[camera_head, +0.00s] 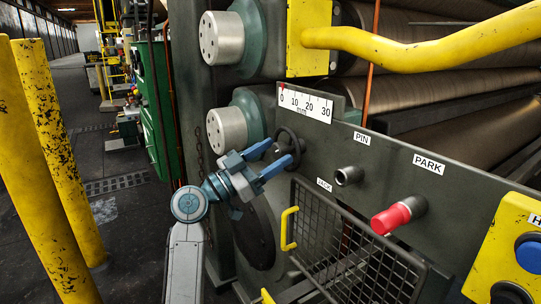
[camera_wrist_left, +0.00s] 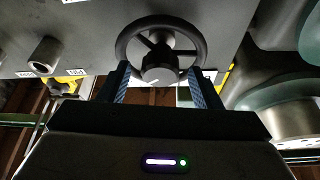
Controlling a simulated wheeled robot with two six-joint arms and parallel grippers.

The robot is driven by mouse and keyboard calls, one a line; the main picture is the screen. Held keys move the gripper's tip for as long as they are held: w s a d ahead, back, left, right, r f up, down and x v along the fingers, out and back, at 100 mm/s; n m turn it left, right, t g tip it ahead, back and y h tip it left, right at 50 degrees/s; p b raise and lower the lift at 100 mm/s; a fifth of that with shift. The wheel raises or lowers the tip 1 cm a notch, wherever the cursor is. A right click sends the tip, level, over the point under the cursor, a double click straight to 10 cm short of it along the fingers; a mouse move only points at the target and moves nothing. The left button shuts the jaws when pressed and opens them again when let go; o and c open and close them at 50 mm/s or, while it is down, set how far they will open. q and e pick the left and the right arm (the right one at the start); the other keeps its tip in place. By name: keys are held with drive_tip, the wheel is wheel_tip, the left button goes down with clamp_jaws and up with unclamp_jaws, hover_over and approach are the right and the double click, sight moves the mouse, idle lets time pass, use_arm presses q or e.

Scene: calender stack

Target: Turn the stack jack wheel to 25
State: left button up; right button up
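The jack wheel (camera_head: 291,146) is a dark handwheel on the grey panel, above the JACK label (camera_head: 324,184). My left gripper (camera_head: 279,155) is open, its blue fingers pointing at the wheel. In the left wrist view the wheel (camera_wrist_left: 127,48) shows as a black ring with a grey hub, between and beyond the spread fingertips (camera_wrist_left: 162,84). I cannot tell whether the fingers touch the rim. The white mm scale (camera_head: 305,103), marked 0 to 30, is above the wheel; a small red pointer (camera_head: 283,87) stands at 0. My right gripper is not in view.
A red knob (camera_head: 398,214) sits under the PARK label, and a bare metal socket (camera_head: 348,176) under PIN. A mesh guard with a yellow handle (camera_head: 289,229) is below the wheel. Yellow posts (camera_head: 57,150) stand at left. A thick yellow pipe (camera_head: 420,48) crosses above.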

use_arm(q)
drive_tip(key=shift+a, duration=0.1)
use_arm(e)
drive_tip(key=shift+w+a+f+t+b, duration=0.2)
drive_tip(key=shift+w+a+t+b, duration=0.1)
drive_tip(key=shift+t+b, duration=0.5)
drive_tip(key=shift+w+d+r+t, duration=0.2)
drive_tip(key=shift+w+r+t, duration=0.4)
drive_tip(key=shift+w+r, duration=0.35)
use_arm(q)
drive_tip(key=v, duration=1)
drive_tip(key=shift+s+a, duration=0.2)
drive_tip(key=shift+s, duration=0.05)
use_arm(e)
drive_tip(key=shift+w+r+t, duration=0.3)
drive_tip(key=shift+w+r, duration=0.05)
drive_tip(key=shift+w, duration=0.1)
use_arm(q)
drive_tip(key=shift+f, duration=0.2)
